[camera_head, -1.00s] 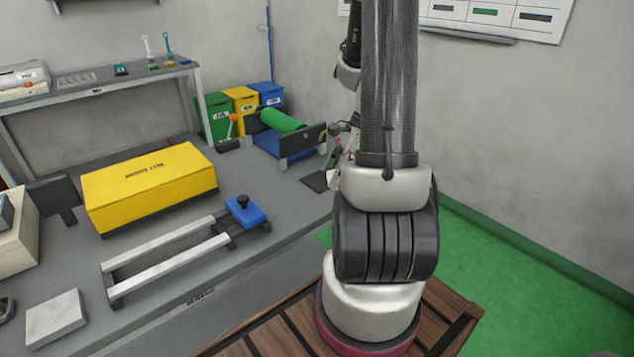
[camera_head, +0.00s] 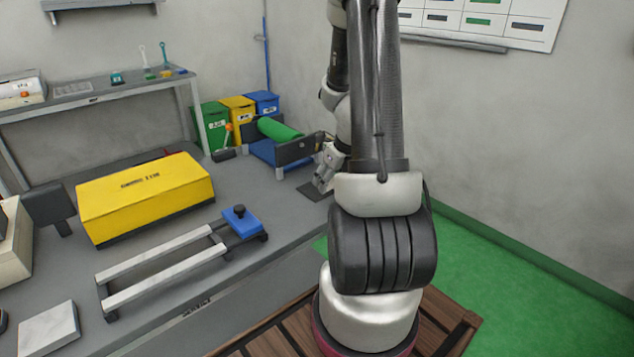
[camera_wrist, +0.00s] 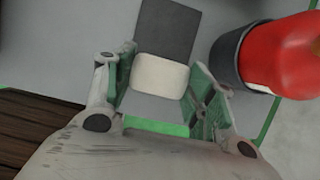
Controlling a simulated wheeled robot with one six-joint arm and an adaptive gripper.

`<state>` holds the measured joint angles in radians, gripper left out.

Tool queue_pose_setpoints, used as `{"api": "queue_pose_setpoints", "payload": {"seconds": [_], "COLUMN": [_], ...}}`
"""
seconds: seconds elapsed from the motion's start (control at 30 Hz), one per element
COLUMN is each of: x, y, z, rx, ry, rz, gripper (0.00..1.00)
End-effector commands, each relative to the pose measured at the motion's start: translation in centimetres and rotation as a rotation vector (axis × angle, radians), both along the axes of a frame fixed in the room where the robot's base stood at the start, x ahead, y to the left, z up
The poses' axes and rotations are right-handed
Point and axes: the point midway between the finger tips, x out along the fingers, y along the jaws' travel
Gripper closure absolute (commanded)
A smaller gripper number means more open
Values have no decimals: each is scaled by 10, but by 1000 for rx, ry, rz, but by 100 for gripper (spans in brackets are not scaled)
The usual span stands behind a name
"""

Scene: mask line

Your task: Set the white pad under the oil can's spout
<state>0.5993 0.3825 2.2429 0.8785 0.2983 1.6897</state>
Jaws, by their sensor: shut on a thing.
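The white pad (camera_wrist: 160,75) is a small rounded off-white piece between my gripper's green-lined fingers. My gripper (camera_wrist: 163,80) is shut on it, with a finger at each side. In the head view my gripper (camera_head: 323,183) is low over the right end of the workbench, beside a dark square mat (camera_head: 309,192). The mat also shows in the wrist view (camera_wrist: 167,28), just beyond the pad. A red rounded body in a dark cup-like base, seemingly the oil can (camera_wrist: 283,58), stands right of the gripper. I cannot make out its spout; in the head view it is hidden.
A blue roller stand with a green roll (camera_head: 280,130) is just beyond the gripper. A yellow box (camera_head: 145,195), a two-rail frame with a blue block (camera_head: 241,221) and a pale slab (camera_head: 48,328) occupy the bench. Green, yellow and blue bins (camera_head: 237,110) stand behind.

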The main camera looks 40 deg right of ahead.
Motion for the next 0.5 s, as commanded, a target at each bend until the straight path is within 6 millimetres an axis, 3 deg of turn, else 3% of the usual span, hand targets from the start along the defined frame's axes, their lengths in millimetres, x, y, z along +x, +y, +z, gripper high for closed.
{"api": "queue_pose_setpoints", "payload": {"seconds": [0.1,0.2,0.37,0.5], "x": [32,48,58,57], "y": [2,2,2,2], "z": [-1,0,-4,-25], "rx": [0,-1,1,2], "ry": [0,0,1,3], "rz": [6,4,-1,-2], "gripper": [62,62,62,62]}}
